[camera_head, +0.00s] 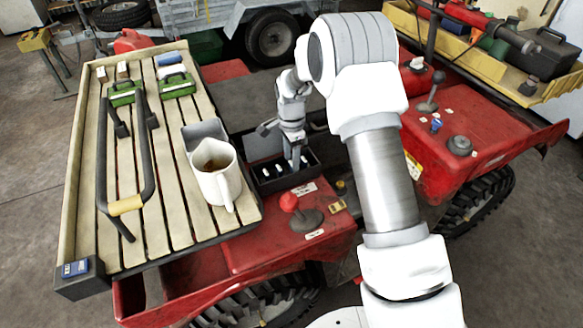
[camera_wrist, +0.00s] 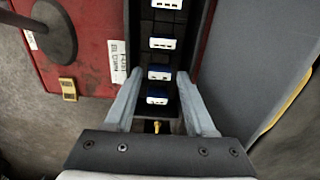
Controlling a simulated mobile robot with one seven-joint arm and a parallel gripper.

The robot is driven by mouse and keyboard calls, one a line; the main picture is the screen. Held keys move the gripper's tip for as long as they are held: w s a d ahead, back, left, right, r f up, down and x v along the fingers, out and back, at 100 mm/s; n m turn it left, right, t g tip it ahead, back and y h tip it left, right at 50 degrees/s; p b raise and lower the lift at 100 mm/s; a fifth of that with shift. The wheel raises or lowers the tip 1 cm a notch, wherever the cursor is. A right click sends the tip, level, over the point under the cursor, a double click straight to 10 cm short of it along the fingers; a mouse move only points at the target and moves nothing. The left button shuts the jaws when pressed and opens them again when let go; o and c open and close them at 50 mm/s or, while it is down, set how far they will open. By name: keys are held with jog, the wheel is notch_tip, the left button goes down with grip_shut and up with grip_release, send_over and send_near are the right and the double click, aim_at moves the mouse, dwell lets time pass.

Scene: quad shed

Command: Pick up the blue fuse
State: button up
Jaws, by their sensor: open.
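My gripper (camera_head: 294,160) reaches down over a black fuse box (camera_head: 312,179) on the red quad. In the wrist view its two grey fingers (camera_wrist: 160,74) are apart, one on each side of a row of fuses. One blue-edged fuse (camera_wrist: 158,73) lies level with the fingertips, and another (camera_wrist: 157,97) is nearer the palm. Two more (camera_wrist: 162,43) (camera_wrist: 167,4) are farther up. I cannot tell whether the fingers touch any fuse.
A slatted rack (camera_head: 140,235) left of the box carries a white mug (camera_head: 216,178), a grey bin (camera_head: 205,131) and a black bar handle (camera_head: 103,165). A red-knobbed lever (camera_head: 289,202) stands close in front of the box. A yellow tray (camera_head: 490,62) is at right.

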jog(key=shift+f, duration=0.65)
jog(key=shift+c, duration=0.3)
grip_shut()
jog(key=shift+r, duration=0.45)
notch_tip(320, 180, up, 4)
jog(key=shift+d+f, duration=0.1)
jog(key=shift+d, duration=0.05)
jog(key=s+d+r, duration=0.5)
jog(key=d+r, duration=0.1)
jog(key=d, duration=0.4)
jog(key=shift+r, duration=0.2)
